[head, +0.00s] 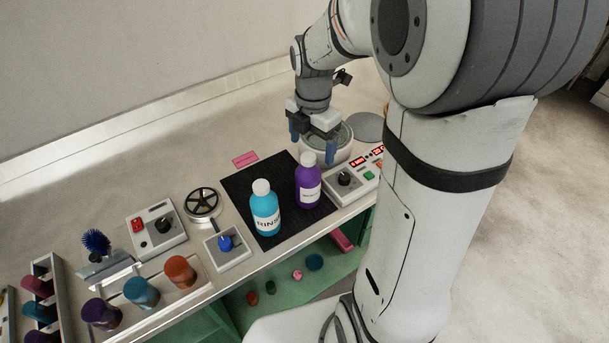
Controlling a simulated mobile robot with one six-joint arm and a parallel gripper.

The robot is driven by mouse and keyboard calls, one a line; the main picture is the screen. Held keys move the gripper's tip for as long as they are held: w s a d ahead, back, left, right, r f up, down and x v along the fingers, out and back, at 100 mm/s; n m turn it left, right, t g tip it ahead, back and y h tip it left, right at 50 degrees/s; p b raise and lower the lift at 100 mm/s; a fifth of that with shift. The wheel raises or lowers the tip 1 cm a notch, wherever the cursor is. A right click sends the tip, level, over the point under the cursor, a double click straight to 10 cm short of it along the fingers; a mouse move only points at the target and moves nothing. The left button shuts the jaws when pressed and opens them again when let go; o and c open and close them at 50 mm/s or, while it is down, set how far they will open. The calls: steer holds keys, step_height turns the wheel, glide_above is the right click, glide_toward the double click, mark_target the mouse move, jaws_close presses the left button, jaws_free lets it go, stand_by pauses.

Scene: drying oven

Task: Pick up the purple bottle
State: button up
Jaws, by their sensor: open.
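The purple bottle (308,186) has a white cap and a white label. It stands upright on a black mat (241,188) on the bench. A cyan bottle (265,212) with a white cap and label stands upright just left of it on the same mat. My gripper (312,147) points down with blue fingertips, open and apart from the bottle. It appears above and behind the purple bottle, near a round pale container (342,148). The exact gap between fingers and bottle cannot be told from this view.
A control box with red displays (350,180) stands right of the purple bottle. A lever box (228,246), a black handwheel (202,204) and a switch box (156,228) stand to the left. Several coloured cups, including an orange one (180,271), line the front left.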

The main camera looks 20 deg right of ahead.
mark_target(309, 166)
steer(key=f, duration=0.4)
steer(key=a+f+p, duration=0.1)
steer(key=f, duration=0.2)
steer(key=shift+s+f, duration=0.1)
steer(key=shift+s, duration=0.2)
steer(key=shift+c, duration=0.3)
steer(key=c, duration=1.7)
steer(key=shift+c, duration=0.2)
